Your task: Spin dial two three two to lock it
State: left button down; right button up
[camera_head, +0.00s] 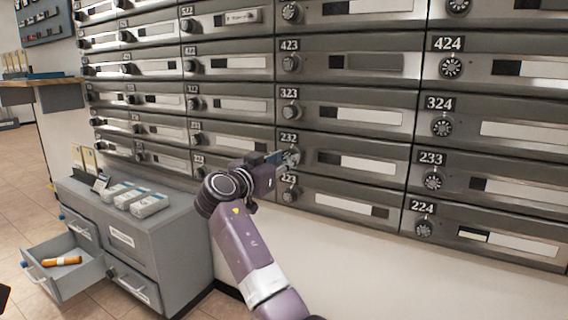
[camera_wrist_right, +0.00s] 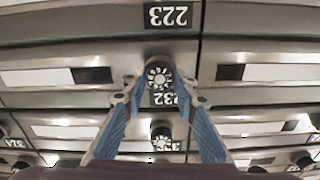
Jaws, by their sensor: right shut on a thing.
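The dial of box 232 (camera_head: 291,158) is a round dark knob with a pale marked face, under the label 232 (camera_head: 289,138). My right gripper (camera_head: 279,158) reaches it from the left and below. In the right wrist view, which is upside down, the dial (camera_wrist_right: 158,76) sits between the blue fingertips of my right gripper (camera_wrist_right: 158,88), which are shut on its sides. The fingers partly cover the label 232 (camera_wrist_right: 162,99). The dial's fine marks are too small to read.
Rows of mailboxes with similar dials surround it, including 323 (camera_head: 290,111) above and 223 (camera_head: 290,193) below. A grey cabinet (camera_head: 180,220) stands at lower left with an open drawer (camera_head: 84,282) holding an orange-brown object (camera_head: 62,261). The wall below the boxes is bare.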

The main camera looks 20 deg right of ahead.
jog(key=shift+f+m, duration=0.1)
jog(key=shift+m, duration=0.2)
jog(key=o, duration=1.2)
jog(key=shift+c, duration=0.2)
jog(key=v, duration=1.2)
